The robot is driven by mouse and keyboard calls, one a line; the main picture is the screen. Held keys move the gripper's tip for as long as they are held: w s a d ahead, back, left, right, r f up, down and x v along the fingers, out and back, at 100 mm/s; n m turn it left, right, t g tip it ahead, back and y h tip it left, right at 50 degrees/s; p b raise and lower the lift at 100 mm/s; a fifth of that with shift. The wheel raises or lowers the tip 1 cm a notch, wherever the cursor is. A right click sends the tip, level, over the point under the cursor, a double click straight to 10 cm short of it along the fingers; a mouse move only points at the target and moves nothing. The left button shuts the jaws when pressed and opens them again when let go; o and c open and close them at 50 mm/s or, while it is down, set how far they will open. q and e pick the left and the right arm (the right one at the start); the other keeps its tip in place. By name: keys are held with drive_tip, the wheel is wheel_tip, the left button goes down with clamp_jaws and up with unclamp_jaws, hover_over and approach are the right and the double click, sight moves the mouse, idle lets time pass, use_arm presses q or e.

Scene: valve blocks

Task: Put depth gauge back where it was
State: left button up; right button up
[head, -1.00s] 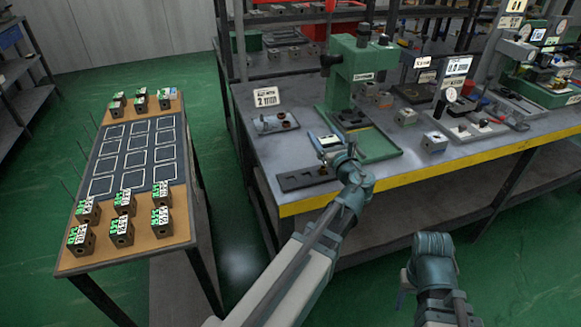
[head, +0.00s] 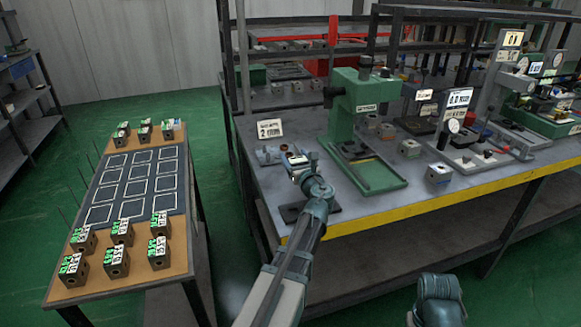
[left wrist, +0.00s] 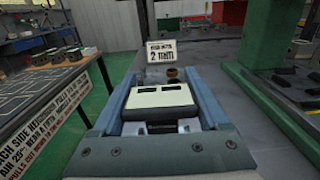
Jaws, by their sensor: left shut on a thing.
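The depth gauge (left wrist: 160,97), a cream block with dark windows, sits between the jaws of my left gripper (head: 298,163). The gripper is shut on it, above the grey workbench (head: 385,205). In the left wrist view the jaws flank the gauge on both sides. A black slotted tray (head: 291,213) lies at the bench's front left corner, partly hidden by my left arm. A small grey fixture (head: 268,156) with brown parts lies just beyond the gripper, before a "2 mm" sign (head: 269,129). My right gripper's fingers are not visible.
A green press (head: 360,100) on a green base stands right of my left gripper. Several metal blocks and a gauge stand (head: 455,130) are farther right. A side table (head: 60,285) at left holds several tagged blocks and a dark grid mat.

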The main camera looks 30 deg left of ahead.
use_arm(q)
drive_tip(key=shift+w+a, duration=0.2)
drive_tip(key=shift+a, duration=0.75)
drive_tip(key=shift+f+b, duration=1.8)
drive_tip(key=shift+f, duration=0.1)
drive_tip(key=shift+f, duration=0.15)
drive_tip(key=o, duration=1.6)
drive_tip(key=shift+c, duration=0.2)
drive_tip(key=shift+r, duration=0.25)
drive_tip(key=v, duration=1.2)
drive_tip(key=shift+s, duration=0.1)
